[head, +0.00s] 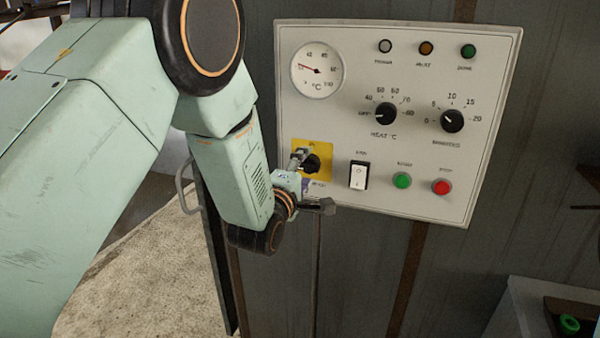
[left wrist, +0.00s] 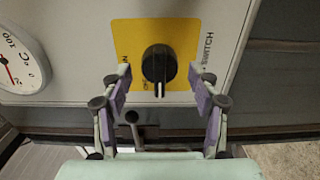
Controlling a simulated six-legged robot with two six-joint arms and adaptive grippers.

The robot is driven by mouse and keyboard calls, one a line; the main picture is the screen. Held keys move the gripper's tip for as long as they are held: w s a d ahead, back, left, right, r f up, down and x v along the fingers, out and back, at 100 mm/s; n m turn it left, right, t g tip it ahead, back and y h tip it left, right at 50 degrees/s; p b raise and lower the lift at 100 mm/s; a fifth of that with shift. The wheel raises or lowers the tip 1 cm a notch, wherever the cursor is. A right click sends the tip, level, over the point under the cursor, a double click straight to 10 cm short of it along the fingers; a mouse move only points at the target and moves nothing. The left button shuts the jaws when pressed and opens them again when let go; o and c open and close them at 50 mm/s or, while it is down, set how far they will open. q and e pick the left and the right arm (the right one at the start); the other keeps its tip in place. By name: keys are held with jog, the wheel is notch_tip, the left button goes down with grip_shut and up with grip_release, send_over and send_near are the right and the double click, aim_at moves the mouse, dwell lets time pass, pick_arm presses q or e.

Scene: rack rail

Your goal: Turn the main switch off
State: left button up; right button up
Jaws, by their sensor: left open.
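The main switch is a black rotary knob (left wrist: 158,64) on a yellow plate (left wrist: 182,36), at the lower left of the panel. In the left wrist view its white pointer mark points down toward my gripper. In the head view the knob (head: 311,163) is partly covered by my gripper. My left gripper (left wrist: 160,88) is open, with its two purple-padded fingers on either side of the knob's lower part. It also shows in the head view (head: 308,178). I cannot tell whether the fingers touch the knob. My right gripper is not in view.
The pale control panel (head: 440,90) also carries a dial gauge (head: 317,71), a heat knob (head: 385,114), a minutes knob (head: 452,121), a white rocker switch (head: 359,175), a green button (head: 402,180) and a red button (head: 441,187). A bin (head: 515,308) stands at the lower right.

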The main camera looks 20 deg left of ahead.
pick_arm(q)
jog(key=s, duration=1.2)
jog(key=shift+a, duration=0.3)
jog(key=s+a+f+m+g+b, duration=0.1)
jog(key=s+f+m+g+b, duration=0.35)
jog(key=f, duration=0.85)
jog(key=s+a+f+m+g+b, duration=0.1)
jog(key=s+f+m+g, duration=0.5)
jog(key=f+m, duration=0.6)
jog(key=s+f+g+b, duration=0.7)
jog(key=s+f+b, duration=0.4)
jog(key=s+f, duration=1.3)
notch_tip(320, 180, down, 2)
jog(key=shift+s+a+f+m+y, duration=0.15)
jog(key=shift+s+a+m+y, duration=0.15)
jog(key=shift+s+m, duration=0.15)
